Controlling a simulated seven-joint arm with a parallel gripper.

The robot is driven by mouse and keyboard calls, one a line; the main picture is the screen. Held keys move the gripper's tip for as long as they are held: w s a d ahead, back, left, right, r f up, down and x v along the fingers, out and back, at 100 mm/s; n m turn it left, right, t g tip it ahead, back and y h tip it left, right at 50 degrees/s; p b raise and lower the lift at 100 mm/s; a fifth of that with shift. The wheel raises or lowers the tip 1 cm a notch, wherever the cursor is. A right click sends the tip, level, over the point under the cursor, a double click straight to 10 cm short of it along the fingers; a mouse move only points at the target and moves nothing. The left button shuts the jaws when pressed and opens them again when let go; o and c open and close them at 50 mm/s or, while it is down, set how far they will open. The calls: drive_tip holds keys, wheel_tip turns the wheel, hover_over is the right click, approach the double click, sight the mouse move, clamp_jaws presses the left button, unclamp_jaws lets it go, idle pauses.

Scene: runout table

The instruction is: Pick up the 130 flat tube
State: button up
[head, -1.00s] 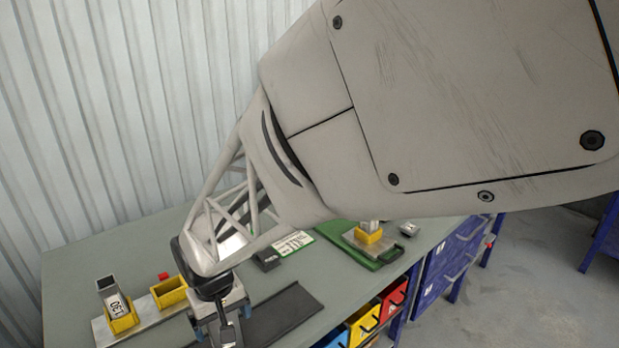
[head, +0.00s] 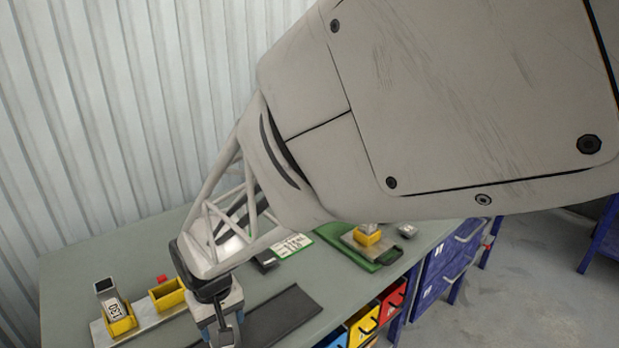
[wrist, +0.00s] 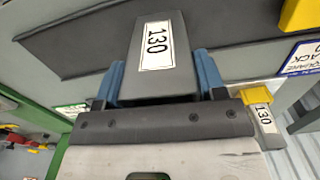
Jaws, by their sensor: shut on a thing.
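A grey flat tube with a white "130" label (wrist: 150,88) is between the blue fingers of my gripper (wrist: 160,76) in the wrist view. The fingers are shut on its two sides. In the head view my gripper (head: 222,333) is low over the front of the table, and its fingertips and the held tube are largely hidden or cut off. A second grey tube labelled 130 (head: 106,290) stands tilted in a yellow holder (head: 122,326) at the left. A 130 label (wrist: 264,118) also shows beside a yellow part at the right of the wrist view.
A dark flat strip (head: 285,318) lies right of my gripper. An empty-looking yellow holder (head: 167,295) and a small red block (head: 162,278) are to its left. A green board (head: 345,247) with another yellow holder (head: 367,238) is farther right. Coloured bins (head: 392,300) hang below the front edge.

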drive_tip(key=shift+r, duration=0.1)
drive_tip(key=s+d+r, duration=0.4)
drive_tip(key=s+d, duration=0.7)
drive_tip(key=shift+s+r, duration=0.15)
drive_tip(key=shift+r, duration=0.25)
idle(0.4)
drive_tip(key=shift+d, duration=0.1)
idle(0.6)
